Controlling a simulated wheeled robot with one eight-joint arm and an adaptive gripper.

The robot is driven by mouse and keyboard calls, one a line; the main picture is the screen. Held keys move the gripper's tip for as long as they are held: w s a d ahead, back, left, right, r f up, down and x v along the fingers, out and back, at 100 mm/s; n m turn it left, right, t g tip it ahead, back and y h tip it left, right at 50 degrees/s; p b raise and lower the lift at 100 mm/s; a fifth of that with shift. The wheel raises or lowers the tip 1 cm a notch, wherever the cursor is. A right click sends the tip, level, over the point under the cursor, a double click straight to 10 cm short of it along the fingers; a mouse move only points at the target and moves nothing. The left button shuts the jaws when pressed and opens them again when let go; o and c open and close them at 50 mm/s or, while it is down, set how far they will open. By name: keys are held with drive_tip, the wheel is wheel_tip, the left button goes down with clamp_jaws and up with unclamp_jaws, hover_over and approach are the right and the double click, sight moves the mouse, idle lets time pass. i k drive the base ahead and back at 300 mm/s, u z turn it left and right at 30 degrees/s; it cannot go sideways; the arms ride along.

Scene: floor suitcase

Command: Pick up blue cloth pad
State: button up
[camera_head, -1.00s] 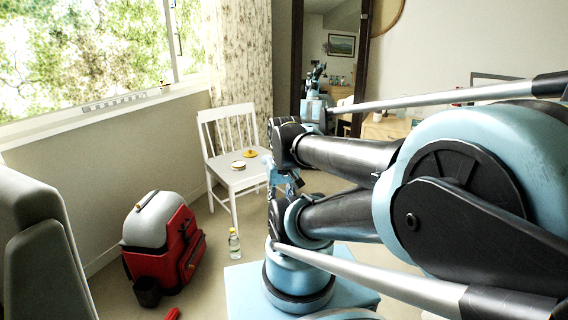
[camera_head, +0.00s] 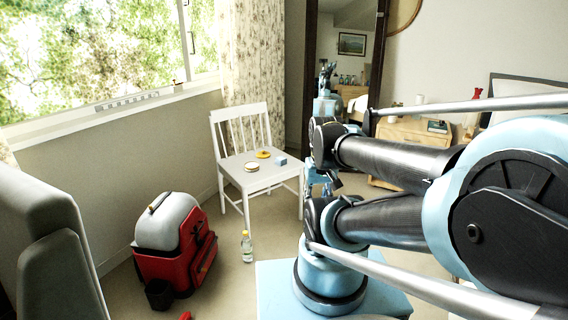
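A small blue block-like item (camera_head: 281,161), which looks like the blue cloth pad, lies on the right part of the seat of the white chair (camera_head: 238,172). A round pale-topped item (camera_head: 251,167) and a yellow item (camera_head: 263,154) lie on the same seat. My gripper (camera_head: 322,188) hangs at the end of my folded arm, to the right of the chair in the picture. It is small and partly hidden by my own arm links, so its fingers cannot be made out. The blue item appears apart from it.
A small red object (camera_head: 185,316) lies at the bottom edge. A wooden cabinet (camera_head: 410,134) and a tall mirror (camera_head: 345,60) stand behind my arm.

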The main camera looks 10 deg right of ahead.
sight(282, 161)
drive_tip(key=i, duration=0.9)
drive_tip(key=u, duration=0.05)
